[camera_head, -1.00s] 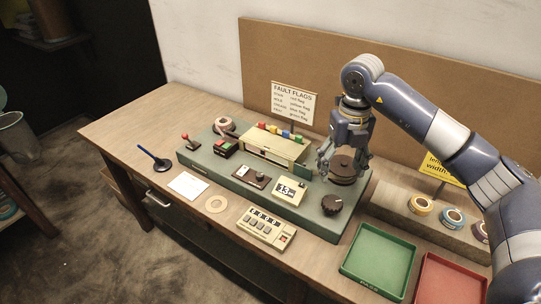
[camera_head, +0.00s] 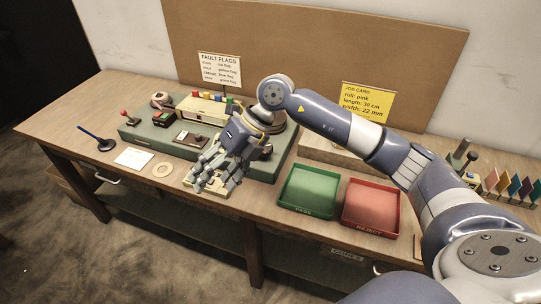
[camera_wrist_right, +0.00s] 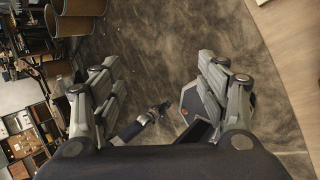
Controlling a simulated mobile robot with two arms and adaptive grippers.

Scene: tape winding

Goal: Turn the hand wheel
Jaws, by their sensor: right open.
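The green machine base (camera_head: 138,133) stands on the bench in the head view. My right gripper (camera_head: 216,180) is open and empty, in front of the machine's right half, with its fingers pointing down toward the bench's front edge. It covers most of the beige keypad box (camera_head: 190,183) there. My right wrist and hand hide most of the machine's right end, so I cannot make out the hand wheel clearly.
A green tray (camera_head: 308,190) and a red tray (camera_head: 371,207) lie right of the gripper. A white card (camera_head: 133,157), a tan ring (camera_head: 162,170) and a blue-handled tool (camera_head: 100,140) lie at left. A yellow job card (camera_head: 366,103) stands behind.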

